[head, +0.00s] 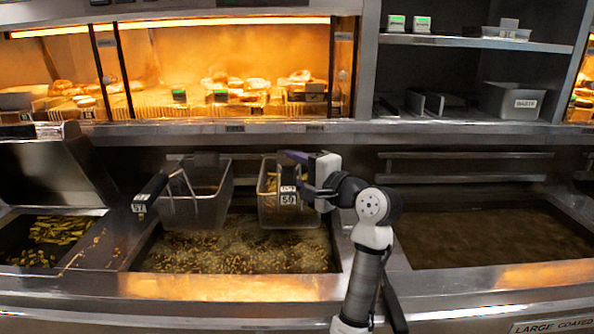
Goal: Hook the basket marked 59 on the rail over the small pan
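The basket whose tag looks like 59 (267,209) is a wire basket with some yellow food in it, above the front middle pan of bubbling oil (235,255). Its tag (289,199) faces me, though the last digit is small. My gripper (298,174) is at the basket's dark handle, with one finger above the other. The handle and fingers overlap, so I cannot tell whether they grip it. A second basket (195,208), with tag 57 (139,208) on its black handle, is to the left. The rail behind the middle pan is mostly hidden by the baskets.
A wider pan of still, dark oil (485,240) with a bare rail (470,155) behind it is on the right. A bin of green-yellow food (55,235) is at the left. A heated display (220,70) and shelves (470,90) stand behind.

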